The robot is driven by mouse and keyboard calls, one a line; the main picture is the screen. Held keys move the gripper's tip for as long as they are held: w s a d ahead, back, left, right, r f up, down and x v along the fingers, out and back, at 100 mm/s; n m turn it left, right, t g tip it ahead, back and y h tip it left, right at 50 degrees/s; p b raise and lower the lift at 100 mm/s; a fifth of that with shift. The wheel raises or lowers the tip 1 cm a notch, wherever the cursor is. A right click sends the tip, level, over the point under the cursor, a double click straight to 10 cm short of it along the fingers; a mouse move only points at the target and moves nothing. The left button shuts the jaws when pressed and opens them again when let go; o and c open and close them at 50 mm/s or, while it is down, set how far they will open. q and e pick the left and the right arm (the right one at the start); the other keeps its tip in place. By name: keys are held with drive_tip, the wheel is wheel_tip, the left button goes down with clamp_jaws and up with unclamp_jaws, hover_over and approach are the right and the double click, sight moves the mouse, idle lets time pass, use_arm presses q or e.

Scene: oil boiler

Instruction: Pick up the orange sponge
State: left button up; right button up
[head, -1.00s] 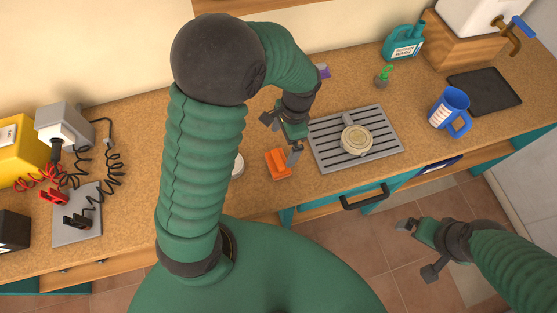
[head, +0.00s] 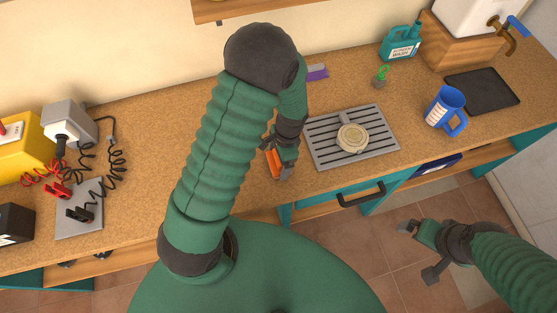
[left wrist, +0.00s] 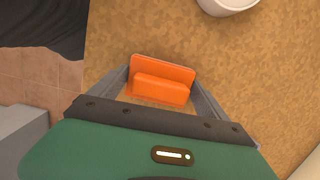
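The orange sponge (head: 275,164) lies on the brown worktop left of the grey slatted drain plate, partly covered by my left gripper (head: 279,160). In the left wrist view the sponge (left wrist: 161,84) sits between the two grey fingers of my left gripper (left wrist: 160,76). The fingers are spread, one close beside each end of the sponge; I cannot tell whether either touches it. My right gripper (head: 418,252) is open and empty, out over the floor in front of the counter.
The slatted drain plate (head: 325,155) with a round beige lid-like object (head: 353,138) is right of the sponge. A white round dish (left wrist: 230,4) lies near the sponge.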

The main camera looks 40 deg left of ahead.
use_arm(q)
drive_tip(key=shift+a, duration=0.1)
drive_tip(key=shift+c, duration=1.2)
drive_tip(key=shift+a, duration=0.25)
drive_tip(key=shift+c, duration=1.1)
drive_tip(key=shift+s+a, duration=0.1)
drive_tip(key=shift+a, duration=0.2)
drive_tip(key=shift+c, duration=1.2)
drive_tip(key=shift+s+a+f, duration=0.1)
drive_tip(key=shift+a, duration=0.2)
drive_tip(key=shift+w+d+r, duration=0.25)
drive_tip(key=shift+d+r, duration=0.05)
drive_tip(key=shift+r, duration=0.2)
wheel_tip(320, 180, up, 2)
drive_tip(key=shift+d+r, duration=0.1)
drive_tip(key=shift+r, duration=0.05)
drive_tip(key=s+d+r+b, duration=0.1)
drive_tip(key=s+d+b, duration=0.1)
drive_tip(key=s+d, duration=0.8)
drive_tip(key=shift+s+d+r, duration=0.3)
drive_tip(key=shift+d+r, duration=0.1)
drive_tip(key=shift+d, duration=0.65)
use_arm(e)
drive_tip(key=shift+a+f, duration=0.35)
drive_tip(key=shift+f, duration=0.2)
drive_tip(key=shift+a+f, duration=0.3)
drive_tip(key=shift+f, duration=0.25)
